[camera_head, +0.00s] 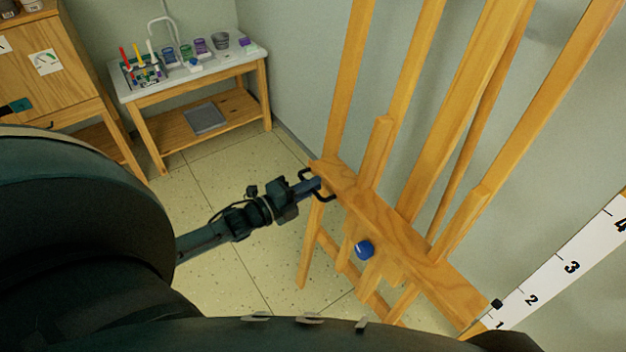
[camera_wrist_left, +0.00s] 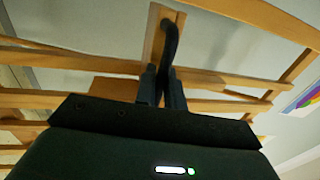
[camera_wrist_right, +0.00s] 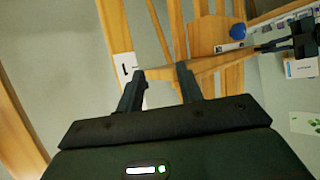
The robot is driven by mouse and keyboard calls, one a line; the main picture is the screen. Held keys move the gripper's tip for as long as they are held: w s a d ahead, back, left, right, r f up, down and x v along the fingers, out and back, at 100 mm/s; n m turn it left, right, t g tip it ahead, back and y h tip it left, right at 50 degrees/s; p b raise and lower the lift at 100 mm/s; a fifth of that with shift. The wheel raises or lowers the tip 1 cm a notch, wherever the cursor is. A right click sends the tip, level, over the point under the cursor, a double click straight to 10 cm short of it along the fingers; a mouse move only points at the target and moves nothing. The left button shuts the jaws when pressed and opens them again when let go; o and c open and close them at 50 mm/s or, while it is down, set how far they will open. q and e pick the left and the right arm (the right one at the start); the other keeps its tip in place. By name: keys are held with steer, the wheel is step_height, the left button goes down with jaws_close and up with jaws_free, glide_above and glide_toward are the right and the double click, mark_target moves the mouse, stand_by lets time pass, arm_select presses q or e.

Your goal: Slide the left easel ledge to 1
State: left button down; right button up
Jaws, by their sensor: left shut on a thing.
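The wooden easel ledge (camera_head: 400,240) runs slantwise across the easel in the head view. My left gripper (camera_head: 312,187) is shut on a dark handle at the ledge's left end. In the left wrist view its fingers (camera_wrist_left: 162,85) close around the black handle (camera_wrist_left: 170,45). A white scale (camera_head: 565,270) numbered 1 to 4 stands at the ledge's right end. A small black pointer (camera_head: 497,304) there appears between 1 and 2, nearer 1. My right gripper (camera_wrist_right: 162,74) is open, its fingers apart near the ledge's right end and the scale's 1 (camera_wrist_right: 123,69).
A blue knob (camera_head: 364,250) sits on the ledge's front. Tall easel posts (camera_head: 465,100) rise behind it. A side table (camera_head: 190,77) with jars and brushes and a wooden cabinet (camera_head: 45,80) stand at the back left. Tiled floor (camera_head: 225,185) between is clear.

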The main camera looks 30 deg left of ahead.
arm_select(q)
steer(key=f+b, duration=0.1)
steer(key=f, duration=0.1)
steer(key=s+f+b, duration=0.1)
steer(key=f, duration=0.1)
steer(key=shift+a+f, duration=0.15)
steer(key=shift+f, duration=0.2)
steer(key=c, duration=1.6)
jaws_free()
steer(key=shift+f, duration=0.1)
steer(key=shift+w, duration=0.1)
steer(key=v, duration=1.3)
